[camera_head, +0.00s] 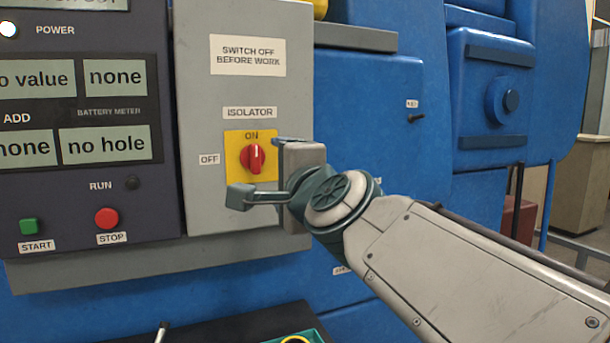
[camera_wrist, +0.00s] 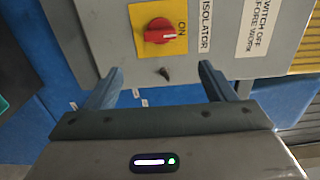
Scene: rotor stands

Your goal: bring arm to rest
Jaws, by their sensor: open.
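My gripper (camera_wrist: 162,85) is open and empty, held in front of the grey isolator box (camera_head: 210,110). The red knob also shows in the wrist view (camera_wrist: 159,30), apart from the fingers. My arm (camera_head: 470,265) reaches in from the lower right of the head view. I cannot tell the exact gap between the fingers and the box.
A control panel (camera_head: 165,215) with a green START button (camera_head: 29,227) and a red STOP button (camera_head: 107,218) stands at the left. A blue machine (camera_head: 390,100) fills the back. A dark surface with a teal tray (camera_head: 314,337) lies at the bottom. Open floor space shows at far right.

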